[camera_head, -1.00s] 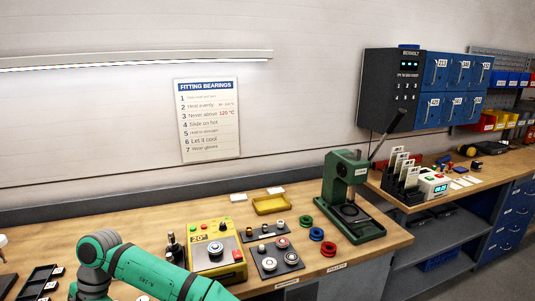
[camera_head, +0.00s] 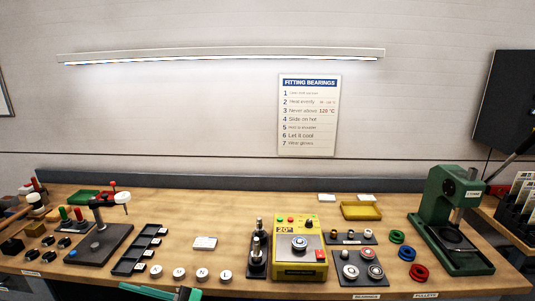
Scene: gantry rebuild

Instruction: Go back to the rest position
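A small piece of my green arm (camera_head: 160,292) shows at the bottom edge of the head view. My gripper is out of the picture, so its opening and anything in it are hidden. The workbench (camera_head: 210,225) runs across the view. The yellow bearing heater (camera_head: 284,255) stands at its middle with a ring-shaped part (camera_head: 299,243) on top. To its right are two dark plates (camera_head: 352,283) with bearings and other metal parts on them.
A green press (camera_head: 455,225) stands at the right, beside red and green rings (camera_head: 418,272). A yellow tray (camera_head: 361,210) lies behind. At the left are a dark stand (camera_head: 98,244), a black compartment tray (camera_head: 137,252) and several round lettered pieces (camera_head: 201,275). Bare wood lies between.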

